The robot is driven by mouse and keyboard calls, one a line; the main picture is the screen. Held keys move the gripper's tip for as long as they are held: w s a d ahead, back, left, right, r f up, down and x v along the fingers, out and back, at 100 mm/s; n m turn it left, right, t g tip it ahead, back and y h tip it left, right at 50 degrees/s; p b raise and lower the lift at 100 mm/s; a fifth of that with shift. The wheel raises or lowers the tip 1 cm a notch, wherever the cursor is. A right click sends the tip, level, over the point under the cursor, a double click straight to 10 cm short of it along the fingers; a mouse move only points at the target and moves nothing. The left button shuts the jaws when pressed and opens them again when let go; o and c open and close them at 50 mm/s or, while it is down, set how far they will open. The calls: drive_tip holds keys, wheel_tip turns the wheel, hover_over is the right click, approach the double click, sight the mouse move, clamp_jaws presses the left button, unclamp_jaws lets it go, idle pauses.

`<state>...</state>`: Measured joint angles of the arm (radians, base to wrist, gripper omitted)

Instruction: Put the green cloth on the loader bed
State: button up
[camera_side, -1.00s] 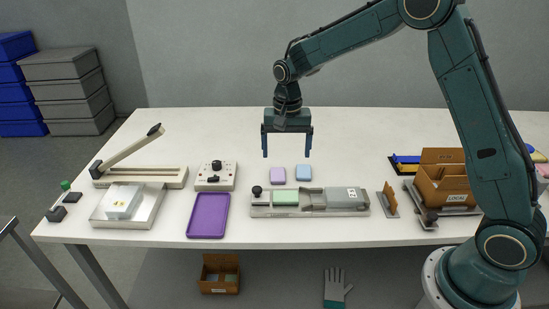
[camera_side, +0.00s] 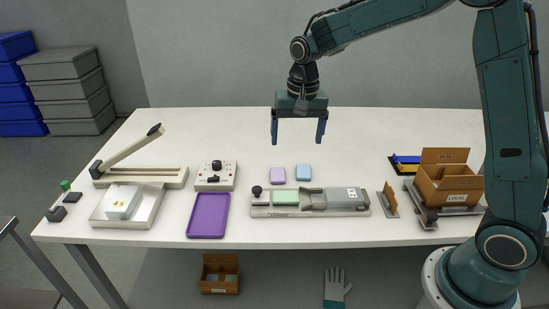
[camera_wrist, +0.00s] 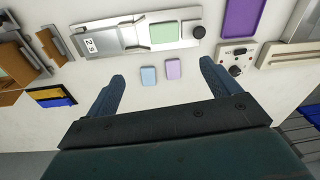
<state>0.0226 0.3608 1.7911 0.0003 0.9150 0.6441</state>
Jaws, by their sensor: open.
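The green cloth (camera_side: 285,197) lies flat on the loader bed (camera_side: 262,211), a long grey fixture near the table's front edge. It sits between the black knob and the grey raised section, and it also shows in the wrist view (camera_wrist: 164,32) on the bed (camera_wrist: 125,44). My gripper (camera_side: 298,142) is open and empty, high above the table and behind the bed. In the wrist view its fingers (camera_wrist: 162,68) are wide apart with nothing between them.
A lilac cloth (camera_side: 278,174) and a blue cloth (camera_side: 303,172) lie behind the bed. A purple tray (camera_side: 208,215) and a control box (camera_side: 215,176) are to the left. A cardboard box (camera_side: 448,185) is at right. The back of the table is clear.

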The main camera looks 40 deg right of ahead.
drive_tip(key=s+r+n+t, duration=0.2)
drive_tip(key=s+r+n, duration=0.1)
drive_tip(key=s+r, duration=0.8)
drive_tip(key=s+a+f+n+t, duration=0.1)
drive_tip(key=s+n, duration=0.3)
drive_tip(key=s, duration=1.2)
drive_tip(key=shift+n+t, duration=0.3)
drive_tip(key=shift+t, duration=0.6)
